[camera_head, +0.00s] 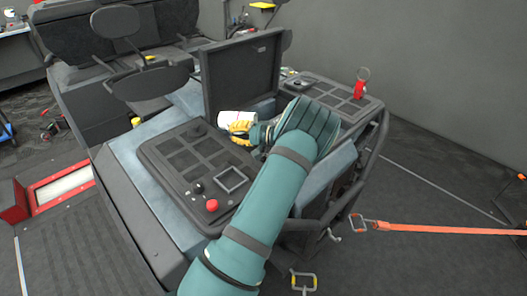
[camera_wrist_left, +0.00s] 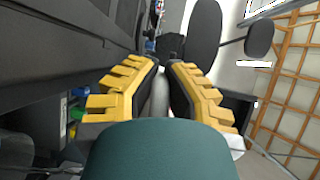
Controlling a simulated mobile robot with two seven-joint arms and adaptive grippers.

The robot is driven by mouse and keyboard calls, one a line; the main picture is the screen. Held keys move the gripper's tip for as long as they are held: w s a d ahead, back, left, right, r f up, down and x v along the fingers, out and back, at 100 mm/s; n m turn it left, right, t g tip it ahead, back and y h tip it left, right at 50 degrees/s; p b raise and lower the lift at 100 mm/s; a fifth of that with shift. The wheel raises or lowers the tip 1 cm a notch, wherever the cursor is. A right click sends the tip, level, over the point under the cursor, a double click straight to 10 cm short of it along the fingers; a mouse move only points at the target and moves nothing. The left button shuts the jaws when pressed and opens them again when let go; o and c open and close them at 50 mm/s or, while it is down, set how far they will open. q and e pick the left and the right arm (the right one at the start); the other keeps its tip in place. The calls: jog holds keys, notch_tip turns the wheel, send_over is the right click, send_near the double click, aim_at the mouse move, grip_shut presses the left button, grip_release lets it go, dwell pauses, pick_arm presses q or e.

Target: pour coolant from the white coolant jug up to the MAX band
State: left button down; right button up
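The white coolant jug (camera_head: 237,117) is a small pale shape in the bay in front of the raised lid, partly hidden by my left gripper. My left gripper (camera_head: 241,131) has yellow fingers at the jug's near side, overlapping it in the head view. The left wrist view shows both fingers (camera_wrist_left: 165,65) with a narrow gap and a greyish shape between them; I cannot tell whether they grip the jug's handle. The jug's opening, the coolant level and the MAX band are not visible. My right gripper is not in view.
The dark lid (camera_head: 242,72) stands upright behind the jug. A panel with a red button (camera_head: 211,205) lies left of my arm. A red item (camera_head: 360,88) stands on the far right panel. An orange strap (camera_head: 450,229) stretches right. Mirrors (camera_head: 150,82) stand at the left.

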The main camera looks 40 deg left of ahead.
pick_arm(q)
jog(key=r+h+p, duration=0.1)
jog(key=p, duration=0.1)
jog(key=a+r+t+h+p, duration=0.1)
jog(key=p, duration=0.2)
jog(key=shift+s+r, duration=0.15)
jog(key=shift+s, duration=0.25)
jog(key=shift+s+f+h+b, duration=0.1)
jog(key=shift+f+h+b, duration=0.1)
jog(key=shift+h+b, duration=0.15)
jog(key=shift+w+t+h, duration=0.2)
jog(key=shift+t+h, duration=0.1)
jog(key=shift+h, duration=0.25)
jog(key=shift+s+d+f+t+h, duration=0.1)
jog(key=shift+f+t+h, duration=0.15)
jog(key=shift+h, duration=0.25)
